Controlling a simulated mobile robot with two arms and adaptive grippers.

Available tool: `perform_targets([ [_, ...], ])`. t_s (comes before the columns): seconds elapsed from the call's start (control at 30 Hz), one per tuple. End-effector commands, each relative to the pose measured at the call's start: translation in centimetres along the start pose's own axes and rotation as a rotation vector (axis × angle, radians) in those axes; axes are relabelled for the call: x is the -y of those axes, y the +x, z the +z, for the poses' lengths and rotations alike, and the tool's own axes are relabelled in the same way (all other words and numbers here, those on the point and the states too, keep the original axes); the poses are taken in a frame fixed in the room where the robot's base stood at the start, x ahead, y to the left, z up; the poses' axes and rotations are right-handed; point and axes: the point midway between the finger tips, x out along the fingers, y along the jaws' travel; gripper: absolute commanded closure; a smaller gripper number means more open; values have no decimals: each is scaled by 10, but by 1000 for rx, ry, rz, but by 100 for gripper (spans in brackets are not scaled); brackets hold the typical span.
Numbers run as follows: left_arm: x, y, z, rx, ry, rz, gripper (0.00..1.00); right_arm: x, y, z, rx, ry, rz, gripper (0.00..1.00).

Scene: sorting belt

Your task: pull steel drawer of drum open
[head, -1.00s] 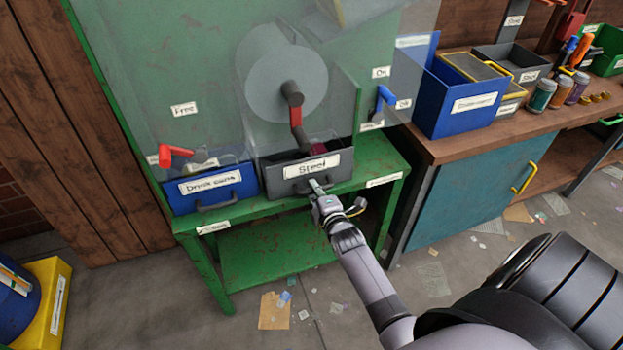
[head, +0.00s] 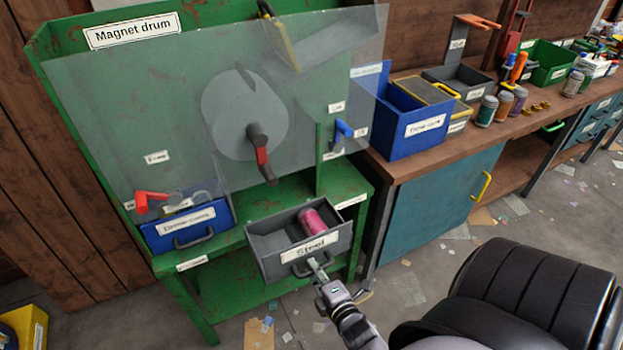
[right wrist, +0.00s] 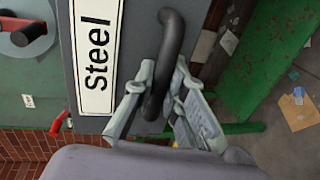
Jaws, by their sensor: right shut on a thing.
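The steel drawer (head: 265,243) is a dark grey open-topped box with a "Steel" label, pulled out from the green magnet drum stand (head: 225,82). A pink-red can (head: 313,222) lies inside it. My right gripper (head: 318,268) is shut on the drawer's dark handle. In the right wrist view, the fingers of the right gripper (right wrist: 160,98) close around the curved handle (right wrist: 168,50), beside the "Steel" label (right wrist: 96,55). My left gripper is not in view.
A blue drawer (head: 190,226) sits left of the steel drawer. A clear panel with a crank (head: 260,150) stands above. A workbench (head: 410,160) with a blue bin (head: 408,125) is at right. Litter lies on the floor.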

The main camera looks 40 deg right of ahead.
Motion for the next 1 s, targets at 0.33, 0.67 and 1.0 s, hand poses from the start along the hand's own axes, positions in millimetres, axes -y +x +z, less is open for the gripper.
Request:
perform_targets([
  [0.33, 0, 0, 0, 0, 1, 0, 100, 0, -2, 0, -1, 1, 1, 100],
  [0.67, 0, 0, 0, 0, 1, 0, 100, 0, -1, 0, 0, 0, 1, 79],
  [1.0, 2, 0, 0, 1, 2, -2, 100, -8, -3, 0, -1, -1, 3, 79],
])
